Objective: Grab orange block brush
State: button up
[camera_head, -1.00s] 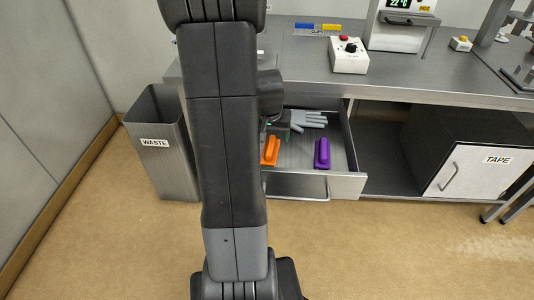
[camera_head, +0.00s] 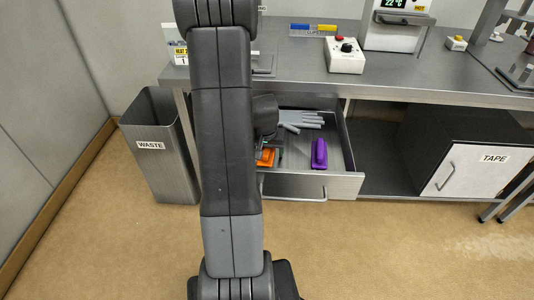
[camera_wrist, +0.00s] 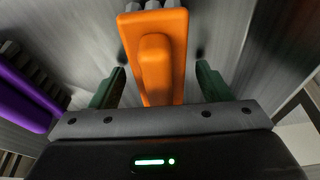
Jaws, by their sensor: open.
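The orange block brush (camera_head: 265,157) lies in the open drawer, partly hidden by my arm and gripper in the head view. In the wrist view the orange brush (camera_wrist: 155,55) lies between the two green fingers of my gripper (camera_wrist: 155,80), its raised handle pointing toward the camera. The fingers are open, one on each side, with a visible gap on both sides of the brush. A purple block brush (camera_head: 319,153) lies to the right in the same drawer and shows at the left edge of the wrist view (camera_wrist: 28,95).
The drawer (camera_head: 335,186) has metal walls close around the brushes. A grey glove (camera_head: 300,118) lies at its back. The counter (camera_head: 290,75) overhangs behind. A waste bin (camera_head: 160,160) stands to the left of my arm.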

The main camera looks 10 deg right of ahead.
jog(key=c, duration=1.1)
